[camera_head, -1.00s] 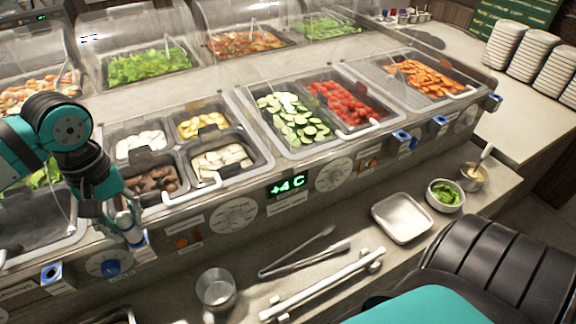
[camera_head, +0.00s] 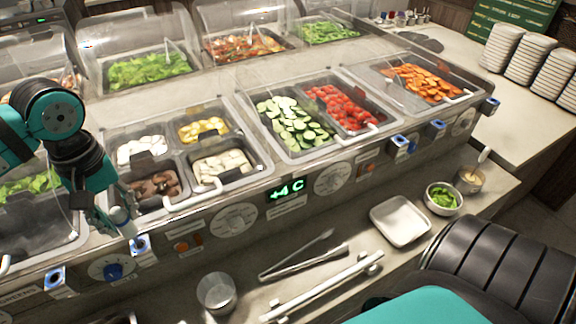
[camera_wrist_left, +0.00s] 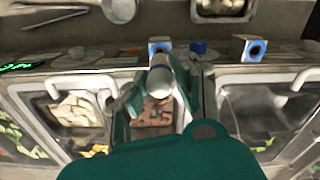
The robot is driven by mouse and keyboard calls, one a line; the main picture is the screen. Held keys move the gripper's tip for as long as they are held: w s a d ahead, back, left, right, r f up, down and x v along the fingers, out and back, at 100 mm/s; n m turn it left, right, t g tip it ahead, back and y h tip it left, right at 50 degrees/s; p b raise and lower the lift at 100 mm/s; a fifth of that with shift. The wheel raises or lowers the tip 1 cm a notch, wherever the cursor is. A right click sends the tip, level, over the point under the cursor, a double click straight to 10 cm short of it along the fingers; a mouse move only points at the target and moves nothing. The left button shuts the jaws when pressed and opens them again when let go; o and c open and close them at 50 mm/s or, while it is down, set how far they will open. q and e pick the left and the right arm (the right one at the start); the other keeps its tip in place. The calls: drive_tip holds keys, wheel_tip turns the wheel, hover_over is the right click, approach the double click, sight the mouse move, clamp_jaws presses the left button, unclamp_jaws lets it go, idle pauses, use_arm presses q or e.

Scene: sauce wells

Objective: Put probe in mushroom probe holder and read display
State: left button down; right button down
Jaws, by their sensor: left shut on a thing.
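My left gripper (camera_head: 114,212) is shut on the probe (camera_head: 122,222), a pale grey cylinder, at the counter's front. The probe also shows in the left wrist view (camera_wrist_left: 162,78), between the fingers. A blue-framed holder (camera_head: 139,244) on the front panel lies just below the probe's end; I cannot tell whether they touch. It also shows in the left wrist view (camera_wrist_left: 159,46). Brown mushrooms (camera_head: 155,188) lie in a pan behind it. The green display (camera_head: 286,190) appears to read +4 C, though its first sign is unclear. My right gripper is out of view.
Tongs (camera_head: 300,262), a metal cup (camera_head: 216,292) and a white tray (camera_head: 400,220) rest on the lower shelf.

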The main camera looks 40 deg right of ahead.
use_arm(q)
drive_tip(key=shift+r+p, duration=0.75)
drive_tip(key=shift+r, duration=1.3)
